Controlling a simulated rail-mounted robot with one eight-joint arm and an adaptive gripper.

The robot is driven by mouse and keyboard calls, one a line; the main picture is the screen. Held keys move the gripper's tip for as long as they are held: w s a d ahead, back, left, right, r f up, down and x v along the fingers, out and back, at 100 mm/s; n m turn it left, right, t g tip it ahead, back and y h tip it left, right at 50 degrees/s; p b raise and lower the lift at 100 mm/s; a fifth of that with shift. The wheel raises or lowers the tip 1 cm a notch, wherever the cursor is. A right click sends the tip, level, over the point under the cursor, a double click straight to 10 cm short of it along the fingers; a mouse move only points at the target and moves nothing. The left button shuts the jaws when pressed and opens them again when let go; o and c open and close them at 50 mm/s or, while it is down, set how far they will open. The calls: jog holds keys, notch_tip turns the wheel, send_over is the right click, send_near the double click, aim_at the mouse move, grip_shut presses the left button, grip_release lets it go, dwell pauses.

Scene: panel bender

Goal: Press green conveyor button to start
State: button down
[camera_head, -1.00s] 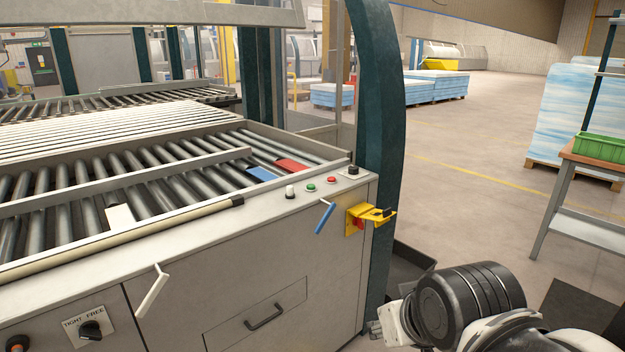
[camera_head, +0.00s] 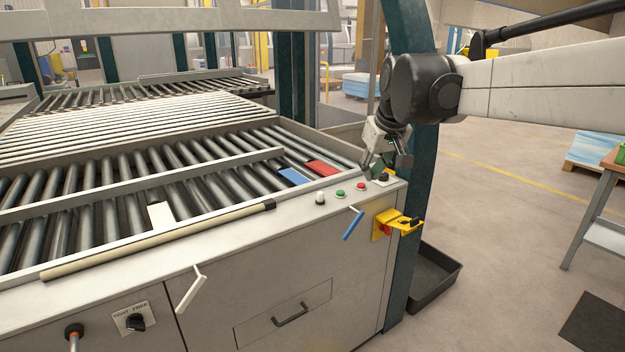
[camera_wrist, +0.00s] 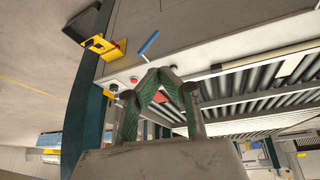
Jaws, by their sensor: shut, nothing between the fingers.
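The green button (camera_head: 340,193) is a small round button on the top edge of the grey conveyor panel (camera_head: 300,217), between a white knob (camera_head: 320,198) and a red button (camera_head: 361,186). My gripper (camera_head: 369,170) is shut and empty, pointing down by the panel's right end, to the right of the green button and apart from it. In the wrist view my gripper's fingertips (camera_wrist: 160,71) converge, with the red button (camera_wrist: 134,80) just left of them. I cannot make out the green button there; the fingers may hide it.
A black button (camera_head: 384,178) sits at the panel's right corner. A blue lever (camera_head: 353,224) and a yellow switch bracket (camera_head: 397,224) stick out from the front. A dark green post (camera_head: 420,150) stands behind my gripper. Rollers (camera_head: 110,175) lie behind the panel.

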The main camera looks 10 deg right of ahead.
jog(key=w+n+g+p, duration=0.15)
jog(key=w+p, duration=0.25)
jog(key=w, duration=1.3)
jog(key=n+y+p, duration=0.1)
jog(key=n+p, duration=0.1)
jog(key=p, duration=0.3)
send_over(340, 191)
jog(key=s+d, duration=0.2)
jog(key=s, duration=0.1)
notch_tip(340, 191, down, 7)
jog(key=shift+a+g+b, duration=0.1)
jog(key=shift+g+b, duration=0.2)
jog(key=shift+g, duration=0.15)
jog(key=p+x, duration=0.1)
jog(key=x, duration=1.1)
jog(key=shift+s+f+p, duration=0.2)
jog(key=shift+f+p, duration=0.1)
jog(key=shift+p, duration=0.1)
jog(key=shift+f, duration=0.65)
